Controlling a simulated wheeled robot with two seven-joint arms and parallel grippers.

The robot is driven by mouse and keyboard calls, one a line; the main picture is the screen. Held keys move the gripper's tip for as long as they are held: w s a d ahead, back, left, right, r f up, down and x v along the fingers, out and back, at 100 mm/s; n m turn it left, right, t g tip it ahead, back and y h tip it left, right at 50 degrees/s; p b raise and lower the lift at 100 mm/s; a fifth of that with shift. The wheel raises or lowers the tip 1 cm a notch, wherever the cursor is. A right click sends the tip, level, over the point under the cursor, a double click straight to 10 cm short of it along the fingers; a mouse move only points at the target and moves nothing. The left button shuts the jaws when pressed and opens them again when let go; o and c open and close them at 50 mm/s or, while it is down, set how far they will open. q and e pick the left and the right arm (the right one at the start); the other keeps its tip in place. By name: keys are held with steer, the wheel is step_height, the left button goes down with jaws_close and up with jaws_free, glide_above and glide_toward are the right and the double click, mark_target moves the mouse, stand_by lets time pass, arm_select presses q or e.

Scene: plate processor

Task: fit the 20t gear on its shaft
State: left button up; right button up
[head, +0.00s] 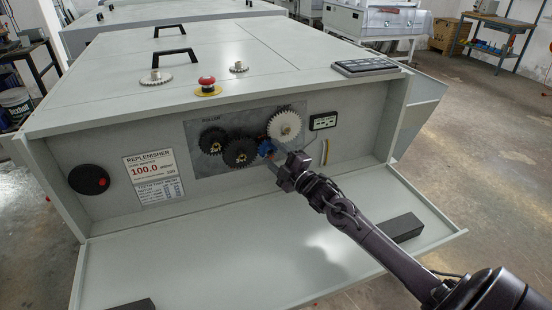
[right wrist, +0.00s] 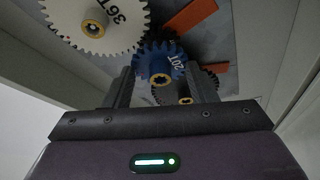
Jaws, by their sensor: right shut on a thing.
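The blue 20T gear (head: 266,147) is at the gear panel, between a black gear (head: 240,152) and the white 36T gear (head: 284,126). In the right wrist view the blue gear (right wrist: 163,65) faces me, with its yellow-ringed hub showing. My right gripper (head: 274,158) is shut on it, one finger on each side; the fingers also show in the wrist view (right wrist: 162,84). The gear's own shaft is hidden behind it, and I cannot tell whether the gear is on it or how its teeth sit against the neighbours. My left gripper is not in view.
Another black gear (head: 213,140) is on the panel's left. A small display (head: 323,121) is right of the white gear. The open flap (head: 250,240) lies below, with a dark block (head: 403,227). Loose metal gears (head: 156,77) and a red stop button (head: 207,84) are on top.

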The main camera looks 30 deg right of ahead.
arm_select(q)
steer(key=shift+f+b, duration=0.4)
arm_select(e)
steer(key=shift+w+d, duration=0.25)
steer(key=shift+w, duration=0.25)
steer(key=o, duration=1)
steer(key=shift+f, duration=0.1)
steer(key=shift+o, duration=0.2)
steer(key=shift+a, duration=0.15)
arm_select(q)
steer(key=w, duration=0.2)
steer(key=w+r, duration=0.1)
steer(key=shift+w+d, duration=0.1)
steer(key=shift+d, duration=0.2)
arm_select(e)
steer(key=s+d, duration=0.1)
steer(key=s, duration=0.6)
steer(key=shift+s+d+f, duration=0.15)
steer(key=shift+s+f, duration=0.25)
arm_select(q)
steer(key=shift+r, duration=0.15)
arm_select(e)
steer(key=shift+r, duration=0.1)
